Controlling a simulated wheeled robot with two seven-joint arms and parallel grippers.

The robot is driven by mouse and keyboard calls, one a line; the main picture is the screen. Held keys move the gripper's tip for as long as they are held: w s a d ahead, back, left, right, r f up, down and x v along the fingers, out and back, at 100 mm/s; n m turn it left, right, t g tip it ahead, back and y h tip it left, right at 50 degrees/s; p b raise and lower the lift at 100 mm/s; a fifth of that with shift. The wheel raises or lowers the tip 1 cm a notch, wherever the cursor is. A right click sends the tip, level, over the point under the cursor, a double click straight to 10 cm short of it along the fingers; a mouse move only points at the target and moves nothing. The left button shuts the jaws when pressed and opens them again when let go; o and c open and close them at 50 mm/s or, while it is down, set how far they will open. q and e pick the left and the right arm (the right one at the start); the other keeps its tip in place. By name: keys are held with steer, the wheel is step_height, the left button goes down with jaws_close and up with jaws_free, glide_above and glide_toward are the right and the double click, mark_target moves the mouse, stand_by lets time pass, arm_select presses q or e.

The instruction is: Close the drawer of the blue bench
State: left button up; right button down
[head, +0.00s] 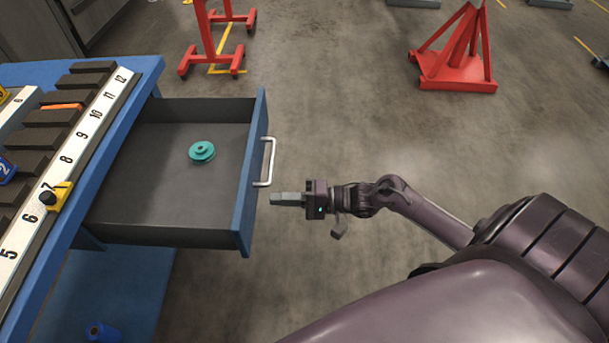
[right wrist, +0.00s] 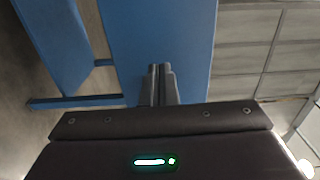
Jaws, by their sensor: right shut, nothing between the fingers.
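The blue bench (head: 150,75) stands at the left in the head view. Its drawer (head: 130,205) is pulled far out to the right, with a dark tray, a blue front (head: 247,215) and a pale bar handle (head: 268,165). A teal pulley-like disc (head: 202,151) lies inside. My right gripper (head: 272,198) is shut and empty, pointing left at the drawer front, just below the handle's near end in the picture. Whether it touches is unclear. In the right wrist view, the shut fingers (right wrist: 160,70) show against a blue panel (right wrist: 155,35). My left gripper is out of view.
A numbered white rail (head: 75,155) with dark blocks lies on the bench top. Red stands (head: 457,70) and (head: 212,45) are on the floor at the back. A blue cylinder (head: 103,332) is at lower left.

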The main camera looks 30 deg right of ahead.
mark_target(252, 198)
steer(key=x, duration=0.2)
steer(key=shift+w+a, duration=0.5)
steer(key=shift+a, duration=0.15)
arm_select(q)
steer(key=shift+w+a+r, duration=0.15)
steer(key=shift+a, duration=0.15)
arm_select(e)
steer(key=shift+a, duration=0.1)
